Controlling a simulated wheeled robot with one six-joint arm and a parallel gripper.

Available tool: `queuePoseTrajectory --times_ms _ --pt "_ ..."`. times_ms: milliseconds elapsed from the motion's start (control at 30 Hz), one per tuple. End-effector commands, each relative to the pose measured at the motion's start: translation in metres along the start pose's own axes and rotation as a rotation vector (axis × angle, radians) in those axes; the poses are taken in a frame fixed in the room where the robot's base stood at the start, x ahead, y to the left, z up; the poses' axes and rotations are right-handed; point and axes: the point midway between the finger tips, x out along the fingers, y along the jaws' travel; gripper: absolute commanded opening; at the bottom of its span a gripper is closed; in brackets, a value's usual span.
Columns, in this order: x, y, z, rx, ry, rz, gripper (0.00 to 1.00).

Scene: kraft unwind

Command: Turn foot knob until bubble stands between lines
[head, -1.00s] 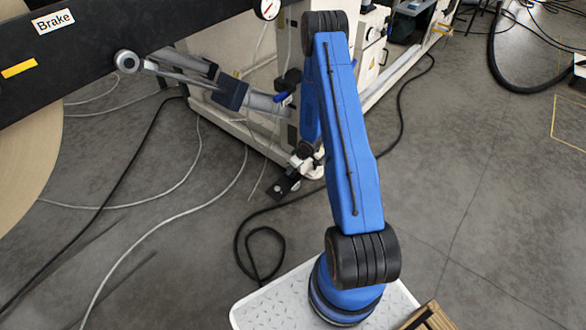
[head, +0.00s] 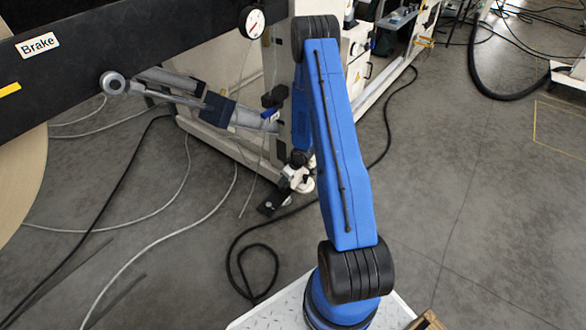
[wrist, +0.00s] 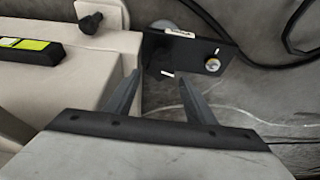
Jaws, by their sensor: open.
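My gripper (wrist: 163,75) is open and empty, its two dark fingers spread in the wrist view. Beyond the fingertips is a black plate (wrist: 190,54) with a white label and a bright bolt. A grey round part (wrist: 165,27) shows partly behind the plate; I cannot tell whether it is the foot knob. A black level with a yellow-green vial (wrist: 30,47) lies on the cream machine body at the left. Its bubble is too small to place against the lines.
A black lobed knob (wrist: 90,20) sticks out from the machine body. A dial gauge (head: 252,22) hangs by the black brake beam (head: 70,65). A grey cylinder (head: 215,107) slants towards the machine. Cables (head: 258,262) lie on the floor; the right floor is mostly clear.

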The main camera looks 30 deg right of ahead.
Motion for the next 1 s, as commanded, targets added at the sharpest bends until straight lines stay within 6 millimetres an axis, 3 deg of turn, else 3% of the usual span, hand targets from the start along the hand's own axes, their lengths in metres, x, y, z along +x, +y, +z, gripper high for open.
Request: queuePoseTrajectory --times_ms 600,800,1000 --pt "-0.1 0.001 0.0 0.001 0.001 0.002 0.5" --pt "-0.12 0.0 0.0 0.0 0.001 0.001 0.5" --pt "-0.128 0.0 0.0 0.001 0.0 0.0 0.5"
